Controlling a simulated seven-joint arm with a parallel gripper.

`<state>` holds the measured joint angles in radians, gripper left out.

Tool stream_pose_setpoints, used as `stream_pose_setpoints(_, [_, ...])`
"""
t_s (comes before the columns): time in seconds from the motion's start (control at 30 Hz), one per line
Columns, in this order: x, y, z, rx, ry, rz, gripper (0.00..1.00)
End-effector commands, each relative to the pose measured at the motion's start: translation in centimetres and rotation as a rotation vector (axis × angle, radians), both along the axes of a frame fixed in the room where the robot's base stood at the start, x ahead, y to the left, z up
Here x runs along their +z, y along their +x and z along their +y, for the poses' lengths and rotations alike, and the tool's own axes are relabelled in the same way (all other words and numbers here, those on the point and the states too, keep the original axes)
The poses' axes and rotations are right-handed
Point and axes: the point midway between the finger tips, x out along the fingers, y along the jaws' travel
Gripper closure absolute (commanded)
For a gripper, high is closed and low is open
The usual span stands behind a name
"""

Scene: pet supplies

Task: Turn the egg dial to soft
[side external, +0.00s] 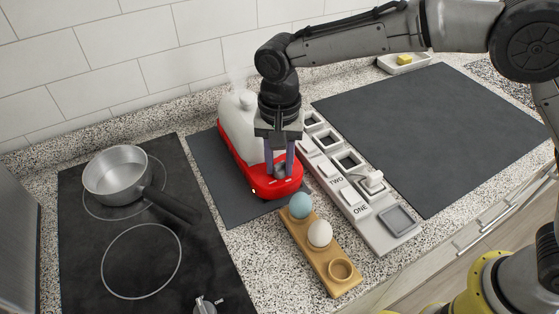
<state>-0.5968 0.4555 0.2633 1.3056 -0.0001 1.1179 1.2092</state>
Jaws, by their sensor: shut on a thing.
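The egg cooker has a red base (290,187) and a whitish domed lid (238,122), with faint steam above it. It stands on a dark mat left of centre, and a small light glows at its front left. My gripper (282,174) points down at the front top of the red base, right of the lid. Its fingers are shut on the egg dial, which they mostly hide. The dial's marks and its setting cannot be read from here.
A wooden egg holder (330,270) with a blue egg (300,205) and a white egg (320,233) stands in front. A grey panel (352,195) with "ONE" and "TWO" labels lies right. A pot (117,174) sits on the hob. The dark mat (430,130) at right is clear.

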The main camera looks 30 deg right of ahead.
Motion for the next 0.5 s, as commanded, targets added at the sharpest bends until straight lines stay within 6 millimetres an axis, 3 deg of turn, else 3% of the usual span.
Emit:
stream_pose_setpoints(0.17, [0.2,0.06,0.05,0.001,0.002,-0.004,1.0])
stream_pose_setpoints(0.2, [0.2,0.06,0.05,0.001,0.002,-0.004,0.65])
stream_pose_setpoints(0.37, [0.14,0.04,0.04,0.001,0.002,-0.003,0.38])
stream_pose_setpoints(0.5, [0.08,0.02,0.03,0.001,0.001,-0.002,0.38])
